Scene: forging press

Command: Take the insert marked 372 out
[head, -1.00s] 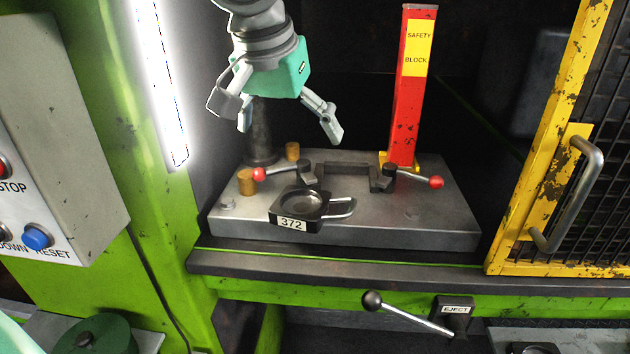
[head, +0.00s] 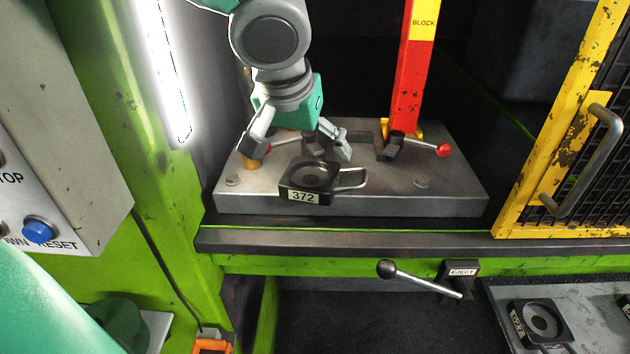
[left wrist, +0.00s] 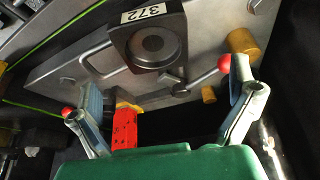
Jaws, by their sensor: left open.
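The insert marked 372 (head: 310,177) is a dark block with a round recess, a white label on its front and a metal loop handle (head: 352,179) on its right. It sits at the front of the grey die plate (head: 400,203). It also shows at the top of the left wrist view (left wrist: 150,42), label upside down. My left gripper (head: 297,152) is open and empty, above and just behind the insert, its fingers spread around the left clamp area in the picture. In the left wrist view my gripper (left wrist: 152,88) has the insert beyond its tips. My right gripper is out of view.
A red-knobbed clamp lever (head: 427,147) is right of the insert. A yellow mesh gate (head: 560,150) stands at the right. The eject lever (head: 425,281) sticks out below. Another insert (head: 540,322) lies on a lower-right tray.

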